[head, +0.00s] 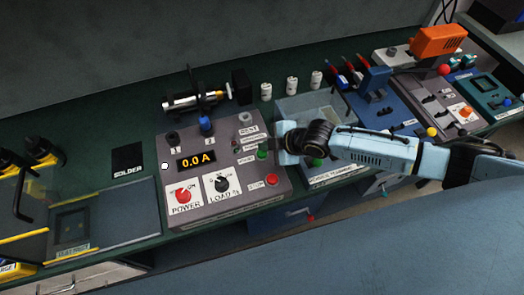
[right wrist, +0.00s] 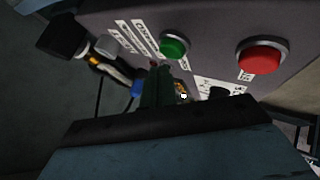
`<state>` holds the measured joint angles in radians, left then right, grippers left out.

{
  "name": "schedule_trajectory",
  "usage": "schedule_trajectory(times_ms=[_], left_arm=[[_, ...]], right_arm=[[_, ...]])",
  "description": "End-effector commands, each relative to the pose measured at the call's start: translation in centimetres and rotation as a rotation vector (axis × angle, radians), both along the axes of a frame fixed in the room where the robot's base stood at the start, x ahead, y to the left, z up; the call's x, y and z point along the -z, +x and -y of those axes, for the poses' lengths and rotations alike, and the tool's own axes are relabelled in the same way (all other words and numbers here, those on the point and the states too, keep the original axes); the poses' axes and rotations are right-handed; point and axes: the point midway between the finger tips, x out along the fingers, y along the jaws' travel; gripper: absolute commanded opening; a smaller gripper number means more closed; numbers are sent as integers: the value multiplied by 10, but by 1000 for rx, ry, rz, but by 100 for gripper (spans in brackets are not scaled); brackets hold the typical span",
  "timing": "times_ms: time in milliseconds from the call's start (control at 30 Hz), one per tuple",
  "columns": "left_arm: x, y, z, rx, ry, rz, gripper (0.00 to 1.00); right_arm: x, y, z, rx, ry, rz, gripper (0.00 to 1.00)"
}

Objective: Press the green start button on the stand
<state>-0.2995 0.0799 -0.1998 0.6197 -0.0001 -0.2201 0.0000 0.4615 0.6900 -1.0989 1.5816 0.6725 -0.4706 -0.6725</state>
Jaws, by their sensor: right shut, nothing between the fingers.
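The stand is a grey box (head: 222,203) with a display reading 0.0 A (head: 196,162). Its green button (head: 263,154) is on the right side of the panel, above a red button (head: 271,180). In the right wrist view the green button (right wrist: 174,46) and the red button (right wrist: 262,56) show close by. My right gripper (head: 283,150) is shut and empty, just to the right of the green button in the head view. Its fingertips (right wrist: 160,78) appear just below the button in the wrist view; I cannot tell whether they touch. My left gripper is not in view.
Red (head: 183,195) and black (head: 222,184) knobs sit on the panel. A clear-walled bin (head: 305,105) stands behind my right arm. Several small white cylinders, including one at the back (head: 266,91), stand behind the stand. A solder mat (head: 128,160) lies left.

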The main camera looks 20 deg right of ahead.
Motion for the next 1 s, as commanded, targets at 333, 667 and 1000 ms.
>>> schedule_trajectory(times_ms=[333, 667, 1000], left_arm=[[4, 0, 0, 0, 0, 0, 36], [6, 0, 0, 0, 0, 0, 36], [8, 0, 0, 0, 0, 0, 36]], right_arm=[[6, 0, 0, 0, 0, 0, 0], [8, 0, 0, 0, 0, 0, 0], [11, 0, 0, 0, 0, 0, 0]])
